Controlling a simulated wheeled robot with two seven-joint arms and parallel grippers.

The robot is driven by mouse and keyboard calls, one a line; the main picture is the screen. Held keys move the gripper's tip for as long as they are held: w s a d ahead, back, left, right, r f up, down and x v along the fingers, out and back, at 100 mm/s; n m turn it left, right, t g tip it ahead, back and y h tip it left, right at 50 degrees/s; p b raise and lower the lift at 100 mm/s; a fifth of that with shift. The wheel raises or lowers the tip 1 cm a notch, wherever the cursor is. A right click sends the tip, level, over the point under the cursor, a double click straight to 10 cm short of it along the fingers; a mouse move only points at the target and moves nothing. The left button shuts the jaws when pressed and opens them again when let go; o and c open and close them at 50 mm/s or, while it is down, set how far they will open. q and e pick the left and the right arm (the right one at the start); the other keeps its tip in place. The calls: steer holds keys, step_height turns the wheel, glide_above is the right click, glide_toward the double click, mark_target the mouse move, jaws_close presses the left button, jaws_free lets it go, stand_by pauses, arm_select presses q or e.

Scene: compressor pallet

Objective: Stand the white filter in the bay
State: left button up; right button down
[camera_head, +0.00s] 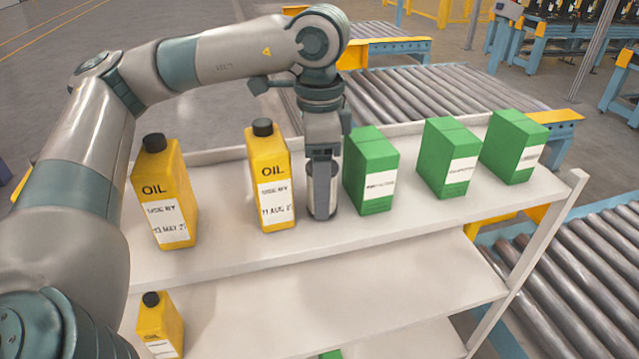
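My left gripper (321,190) points straight down at the top shelf (420,205), between a yellow oil bottle (270,180) and a green box (371,170). The gap between bottle and box looks like the bay. My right gripper is not in view.
Another oil bottle (163,195) stands at the left, and two more green boxes (449,157) (513,146) stand to the right. A smaller oil bottle (160,325) is on the shelf below. The top shelf's front strip is clear. Roller conveyors (440,95) lie behind.

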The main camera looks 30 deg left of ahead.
arm_select(q)
steer(key=shift+r, duration=0.1)
steer(key=shift+r+p, duration=0.15)
steer(key=shift+p, duration=0.15)
steer(key=shift+r, duration=0.35)
step_height(320, 180, up, 10)
steer(key=p, duration=0.4)
steer(key=shift+f+p, duration=0.15)
steer(key=shift+p, duration=0.25)
steer(key=shift+r, duration=0.7)
